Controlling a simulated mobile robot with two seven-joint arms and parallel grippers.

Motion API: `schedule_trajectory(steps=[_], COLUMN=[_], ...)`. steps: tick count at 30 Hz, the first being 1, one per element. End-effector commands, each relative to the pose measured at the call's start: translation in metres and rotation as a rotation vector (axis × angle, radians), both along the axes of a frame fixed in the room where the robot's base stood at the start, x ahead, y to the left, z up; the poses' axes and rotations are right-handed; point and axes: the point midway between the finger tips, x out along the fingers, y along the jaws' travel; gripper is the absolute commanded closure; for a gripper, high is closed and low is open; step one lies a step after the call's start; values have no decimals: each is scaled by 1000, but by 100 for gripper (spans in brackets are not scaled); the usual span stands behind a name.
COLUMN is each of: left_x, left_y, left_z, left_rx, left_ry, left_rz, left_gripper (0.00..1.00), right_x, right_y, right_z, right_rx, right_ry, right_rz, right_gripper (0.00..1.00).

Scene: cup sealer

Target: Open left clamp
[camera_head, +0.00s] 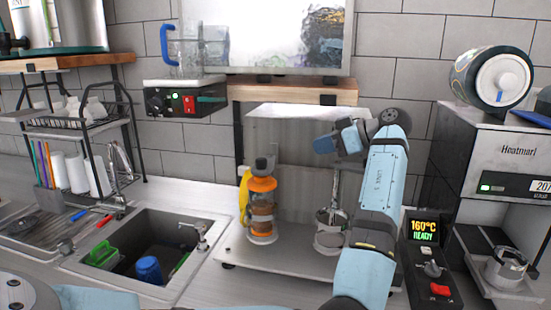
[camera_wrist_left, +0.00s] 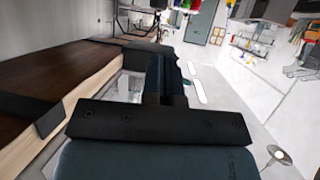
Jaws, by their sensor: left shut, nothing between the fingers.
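My left gripper (camera_head: 325,144) is at the end of the light blue arm that rises at right of centre. It is held below the wooden shelf, in front of the sealer's grey back panel (camera_head: 292,165). In the left wrist view the dark fingers (camera_wrist_left: 168,78) are together with nothing between them. The sealer's control box (camera_head: 425,245) reads 160°C READY. An orange-banded jar (camera_head: 262,210) with a yellow handle stands left on the white base plate. A metal cup holder (camera_head: 331,226) stands right of it, partly behind my arm. I cannot clearly make out the left clamp. My right gripper is out of view.
A wooden shelf (camera_head: 300,92) hangs just above the gripper; its edge also fills the left of the wrist view (camera_wrist_left: 60,85). A sink (camera_head: 150,250) and dish rack (camera_head: 80,130) are left. A coffee machine (camera_head: 500,165) stands right.

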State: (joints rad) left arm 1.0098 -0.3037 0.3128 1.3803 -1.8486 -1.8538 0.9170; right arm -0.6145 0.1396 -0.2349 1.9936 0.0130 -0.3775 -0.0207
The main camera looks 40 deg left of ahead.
Motion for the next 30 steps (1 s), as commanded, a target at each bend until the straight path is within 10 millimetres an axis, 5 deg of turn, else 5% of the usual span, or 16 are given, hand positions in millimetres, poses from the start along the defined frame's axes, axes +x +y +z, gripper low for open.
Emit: schedule_trajectory(steps=[8, 21, 30], left_x=[-7, -35, -43], left_y=[20, 97, 120], left_z=[-8, -41, -54], left_rx=[-1, -1, 0], left_ry=[0, 2, 0], left_rz=[2, 1, -1], left_gripper=[100, 100, 100], right_x=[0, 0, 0], right_y=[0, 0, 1], right_z=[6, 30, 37], right_rx=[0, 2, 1], right_ry=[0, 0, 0], right_rz=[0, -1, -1], right_gripper=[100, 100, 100])
